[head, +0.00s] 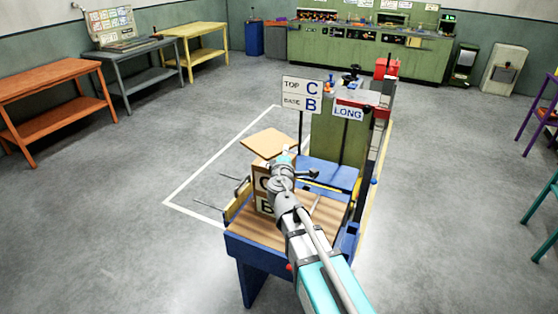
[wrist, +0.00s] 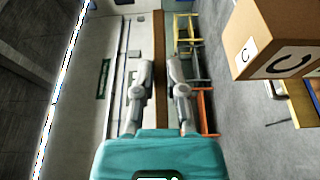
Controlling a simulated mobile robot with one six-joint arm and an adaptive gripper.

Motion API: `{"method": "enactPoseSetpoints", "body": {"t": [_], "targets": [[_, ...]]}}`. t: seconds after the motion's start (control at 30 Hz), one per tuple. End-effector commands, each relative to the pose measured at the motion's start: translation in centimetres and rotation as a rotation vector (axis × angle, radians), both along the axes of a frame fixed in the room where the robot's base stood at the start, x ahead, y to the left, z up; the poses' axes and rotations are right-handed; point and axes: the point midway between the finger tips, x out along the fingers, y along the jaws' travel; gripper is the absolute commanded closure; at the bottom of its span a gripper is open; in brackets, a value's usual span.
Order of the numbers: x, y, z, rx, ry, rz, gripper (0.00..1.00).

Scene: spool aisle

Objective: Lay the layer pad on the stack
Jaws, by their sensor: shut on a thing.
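The layer pad (head: 270,143) is a thin tan square, held roughly level. My gripper (head: 284,158) is shut on its near edge. In the wrist view, the pad (wrist: 158,65) shows edge-on as a brown strip between my fingers (wrist: 158,85). The stack is a brown box marked C (head: 262,178) on a box marked B (head: 264,204). In the head view, the pad appears just above and beyond the C box, and my arm hides part of the stack. The C box (wrist: 275,40) also shows in the wrist view, apart from the pad.
The stack stands on a wood-topped blue table (head: 262,232). A sign (head: 302,95) behind it reads TOP C, BASE B. A green post (head: 338,130) with a LONG label stands close behind on the right. The floor to the left is mostly clear; several work tables stand farther back.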

Motion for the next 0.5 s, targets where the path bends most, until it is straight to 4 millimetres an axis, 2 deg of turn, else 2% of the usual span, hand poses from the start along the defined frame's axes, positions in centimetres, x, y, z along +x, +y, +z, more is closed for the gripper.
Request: {"method": "enactPoseSetpoints", "body": {"t": [0.17,0.5], "targets": [[1.7,0.1,-0.9,0.0,0.0,-0.001,1.0],[7.4,0.1,-3.5,0.0,0.0,-0.002,1.0]]}}
